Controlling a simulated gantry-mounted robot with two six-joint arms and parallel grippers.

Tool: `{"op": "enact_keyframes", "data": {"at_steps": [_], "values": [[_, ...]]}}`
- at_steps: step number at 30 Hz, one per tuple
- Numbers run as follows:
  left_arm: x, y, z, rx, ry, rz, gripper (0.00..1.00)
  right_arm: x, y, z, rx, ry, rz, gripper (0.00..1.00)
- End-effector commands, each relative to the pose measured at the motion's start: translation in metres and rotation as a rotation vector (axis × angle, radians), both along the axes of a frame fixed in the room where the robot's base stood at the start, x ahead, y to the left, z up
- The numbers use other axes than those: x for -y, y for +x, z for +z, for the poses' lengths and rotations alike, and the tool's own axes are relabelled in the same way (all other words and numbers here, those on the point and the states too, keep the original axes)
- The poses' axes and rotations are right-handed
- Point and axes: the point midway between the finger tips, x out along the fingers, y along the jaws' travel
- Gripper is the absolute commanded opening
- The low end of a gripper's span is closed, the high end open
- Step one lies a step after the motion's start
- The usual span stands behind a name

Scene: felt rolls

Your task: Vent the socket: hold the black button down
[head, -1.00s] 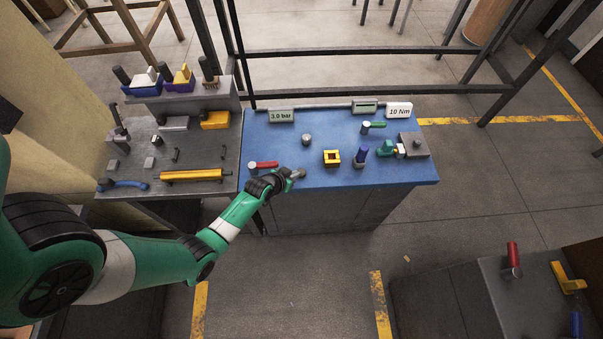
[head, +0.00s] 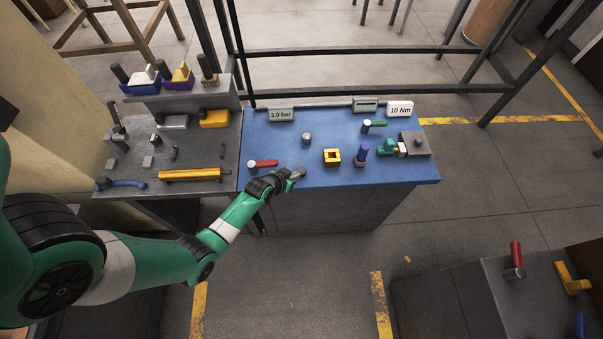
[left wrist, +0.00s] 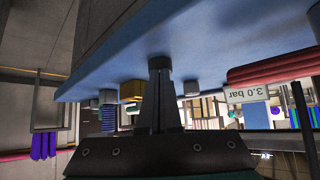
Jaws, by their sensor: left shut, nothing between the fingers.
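My left gripper (head: 297,174) is at the front edge of the blue bench top (head: 225,127). Its fingers are shut with nothing between them. In the left wrist view, where the bench appears upside down, the fingertips (left wrist: 160,72) meet a short dark cylinder (left wrist: 158,62) on the blue surface, which looks like the black button. Whether it is pressed down cannot be told. In the head view the gripper hides it. A yellow block with a square hole (head: 332,157), possibly the socket, stands to the right. My right gripper is not in view.
A red-handled lever (head: 264,163) lies left of the gripper. A grey knob (head: 306,138), a blue-topped post (head: 362,156) and a green fitting (head: 386,147) stand on the bench. A grey tool bench (head: 215,150) adjoins at left.

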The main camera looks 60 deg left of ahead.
Motion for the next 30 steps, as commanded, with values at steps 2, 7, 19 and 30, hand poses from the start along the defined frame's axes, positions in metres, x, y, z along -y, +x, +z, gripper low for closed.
{"op": "enact_keyframes", "data": {"at_steps": [2,7,19,30], "values": [[0.0,0.0,-0.004,0.0,0.0,0.0,0.0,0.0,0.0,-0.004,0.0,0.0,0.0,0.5],[0.0,0.0,-0.009,0.0,0.0,0.0,0.0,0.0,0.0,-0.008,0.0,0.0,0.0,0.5],[0.0,0.0,-0.016,0.0,0.0,0.0,0.0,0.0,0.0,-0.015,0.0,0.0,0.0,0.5],[0.0,0.0,-0.017,-0.001,-0.001,0.0,0.0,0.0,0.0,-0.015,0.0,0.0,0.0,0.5]]}}
